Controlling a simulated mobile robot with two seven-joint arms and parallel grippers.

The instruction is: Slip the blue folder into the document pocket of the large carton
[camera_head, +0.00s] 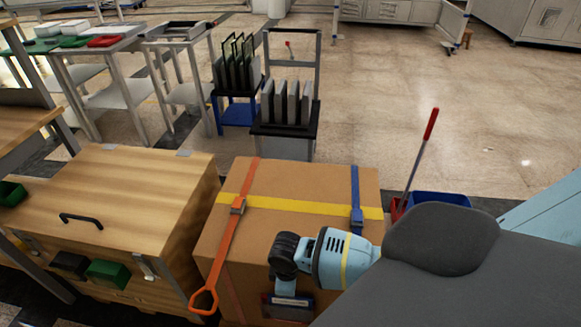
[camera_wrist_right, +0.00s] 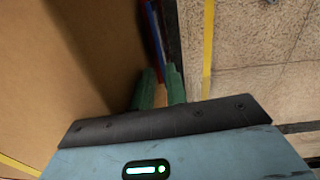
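The large brown carton (camera_head: 290,235) stands at the front centre, crossed by yellow tape, an orange strap and a blue strap. A small dark blue item with red and white marks (camera_head: 287,306) is low on its near face; I cannot tell folder from document pocket there. My right arm reaches over the carton from the right, and its wrist hides the fingers in the head view. In the right wrist view, the green fingers of my right gripper (camera_wrist_right: 160,88) are a little apart with nothing held. A blue and red edge (camera_wrist_right: 153,35) shows beyond them, beside the carton wall (camera_wrist_right: 70,80). My left gripper is out of view.
A wooden crate (camera_head: 120,200) with a black handle stands close left of the carton. Behind are racks of upright panels (camera_head: 287,105) and a blue bin (camera_head: 440,198) with a red-handled tool (camera_head: 422,150).

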